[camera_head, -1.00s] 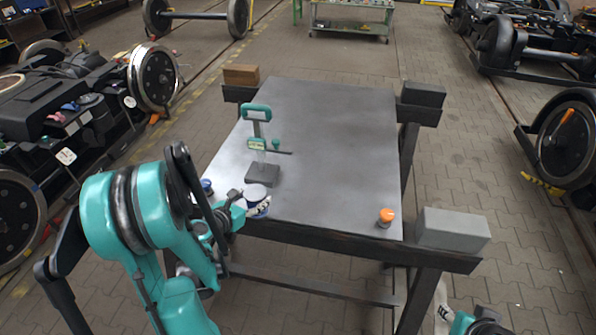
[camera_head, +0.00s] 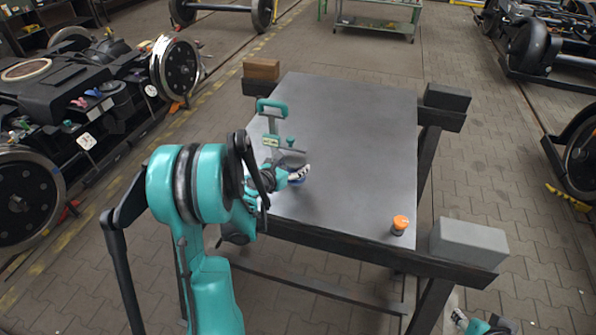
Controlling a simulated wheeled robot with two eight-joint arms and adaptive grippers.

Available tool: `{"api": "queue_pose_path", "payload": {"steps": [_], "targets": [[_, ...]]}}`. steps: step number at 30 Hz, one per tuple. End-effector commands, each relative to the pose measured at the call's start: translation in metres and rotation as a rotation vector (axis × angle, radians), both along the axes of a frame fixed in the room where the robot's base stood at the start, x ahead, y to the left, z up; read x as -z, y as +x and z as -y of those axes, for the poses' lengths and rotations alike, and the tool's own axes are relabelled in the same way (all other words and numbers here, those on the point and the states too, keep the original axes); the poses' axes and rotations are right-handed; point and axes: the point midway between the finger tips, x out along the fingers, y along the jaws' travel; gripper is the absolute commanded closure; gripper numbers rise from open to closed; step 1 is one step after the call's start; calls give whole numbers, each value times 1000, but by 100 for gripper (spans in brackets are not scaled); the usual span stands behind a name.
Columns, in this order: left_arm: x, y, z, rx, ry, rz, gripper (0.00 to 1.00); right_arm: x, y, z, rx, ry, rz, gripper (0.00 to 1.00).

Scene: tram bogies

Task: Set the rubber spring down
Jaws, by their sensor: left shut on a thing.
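My left gripper (camera_head: 299,173) reaches over the left front part of the grey table (camera_head: 345,140).
An orange-capped container (camera_head: 400,224) stands near the table's front right corner. A grey block (camera_head: 468,243) sits at the right front, a dark block (camera_head: 447,97) at the right back, and a brown block (camera_head: 261,69) at the left back. The table's middle and right are clear.

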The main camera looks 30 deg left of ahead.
Motion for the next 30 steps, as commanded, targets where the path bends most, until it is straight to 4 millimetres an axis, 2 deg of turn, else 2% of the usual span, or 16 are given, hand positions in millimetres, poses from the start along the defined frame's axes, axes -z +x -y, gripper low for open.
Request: {"api": "queue_pose_path", "payload": {"steps": [9,12,15,26,27,29,30], "targets": [[1,27,1,1,0,1,92,8,0,0,0,0,0,60],[24,25,0,0,-1,0,92,22,0,0,0,0,0,60],[36,25,0,-1,-1,1,92,29,0,0,0,0,0,60],[37,24,0,0,-1,0,92,27,0,0,0,0,0,60],[37,24,0,0,-1,0,33,27,0,0,0,0,0,60],[37,24,0,0,-1,0,20,27,0,0,0,0,0,60],[37,24,1,0,-1,0,20,27,0,0,0,0,0,60]]}}
